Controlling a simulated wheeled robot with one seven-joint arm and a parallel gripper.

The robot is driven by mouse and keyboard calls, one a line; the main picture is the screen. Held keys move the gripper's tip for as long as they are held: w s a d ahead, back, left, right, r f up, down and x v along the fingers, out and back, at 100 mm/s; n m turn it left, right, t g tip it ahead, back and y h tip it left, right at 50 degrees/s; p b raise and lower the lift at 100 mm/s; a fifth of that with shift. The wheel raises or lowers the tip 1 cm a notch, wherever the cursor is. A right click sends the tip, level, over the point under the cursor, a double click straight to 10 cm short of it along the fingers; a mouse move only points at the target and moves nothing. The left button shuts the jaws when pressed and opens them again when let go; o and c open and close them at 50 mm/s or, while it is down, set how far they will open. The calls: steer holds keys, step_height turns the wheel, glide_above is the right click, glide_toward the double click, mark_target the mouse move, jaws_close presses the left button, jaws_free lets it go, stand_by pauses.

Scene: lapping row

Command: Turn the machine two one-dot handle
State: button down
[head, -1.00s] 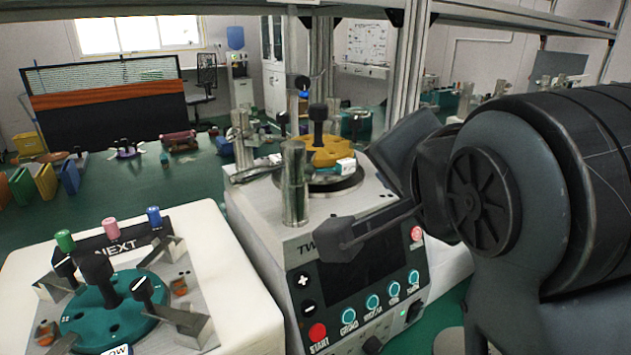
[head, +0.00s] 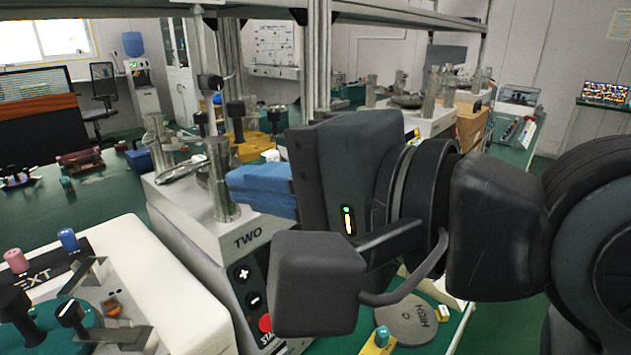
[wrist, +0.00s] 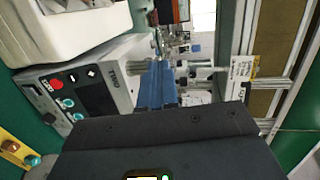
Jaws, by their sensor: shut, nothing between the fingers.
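Machine two (head: 195,225), a pale box marked TWO, stands left of centre in the head view. It also shows on the left of the wrist view (wrist: 122,82). On its top are a yellow plate (head: 247,150), metal posts and black-knobbed handles, one of them upright on the plate (head: 236,115). I cannot make out dots on any handle. My gripper, with blue fingers (head: 238,182), is shut and empty, beside a metal post (head: 221,180) at the machine's front edge. Its fingers also show in the wrist view (wrist: 157,68). My gripper body hides part of the machine's top and panel.
A white machine with a teal plate (head: 75,338) and pink and blue knobs stands at the lower left. Upright frame posts (head: 318,70) rise behind machine two. Another machine with metal posts (head: 425,115) stands farther right. Loose parts lie on the green surface below my arm.

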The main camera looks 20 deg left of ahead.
mark_target(179, 173)
steer(key=x, duration=0.9)
steer(key=shift+a, duration=0.15)
